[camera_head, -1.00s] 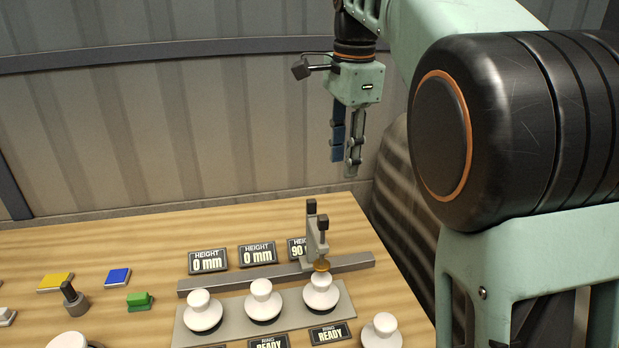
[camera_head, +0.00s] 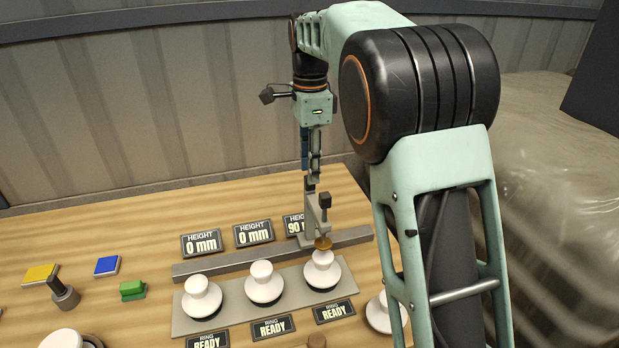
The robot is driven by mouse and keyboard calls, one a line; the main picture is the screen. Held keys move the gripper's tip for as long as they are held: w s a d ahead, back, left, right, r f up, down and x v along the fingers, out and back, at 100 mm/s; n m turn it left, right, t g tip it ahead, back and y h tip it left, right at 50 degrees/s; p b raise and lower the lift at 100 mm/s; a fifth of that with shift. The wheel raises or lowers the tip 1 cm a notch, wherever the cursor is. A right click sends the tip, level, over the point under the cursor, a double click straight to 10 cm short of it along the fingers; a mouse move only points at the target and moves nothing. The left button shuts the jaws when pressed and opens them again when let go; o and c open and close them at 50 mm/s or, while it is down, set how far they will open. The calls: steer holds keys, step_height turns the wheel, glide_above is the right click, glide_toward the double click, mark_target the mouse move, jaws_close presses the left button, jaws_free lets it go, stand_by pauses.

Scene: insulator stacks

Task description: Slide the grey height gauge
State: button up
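The grey height gauge (camera_head: 311,226) stands upright on a long grey rail (camera_head: 225,262) near its right end. It has dark knobs on top and a brass foot (camera_head: 323,243) at the top of the rightmost white insulator (camera_head: 322,270). My gripper (camera_head: 311,178) points down, its fingertips at the gauge's rear post top in the picture. I cannot tell whether they touch it. The fingers overlap side-on, so their opening is unclear.
Two more white insulators (camera_head: 202,297) (camera_head: 264,283) stand on the grey plate (camera_head: 235,304). Height signs read 0 mm (camera_head: 203,244), 0 mm (camera_head: 254,233) and 90, partly hidden. Three READY signs (camera_head: 272,327) stand in front. Yellow, blue and green blocks (camera_head: 132,290) lie left.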

steer(key=shift+f, duration=1.55)
jaws_close()
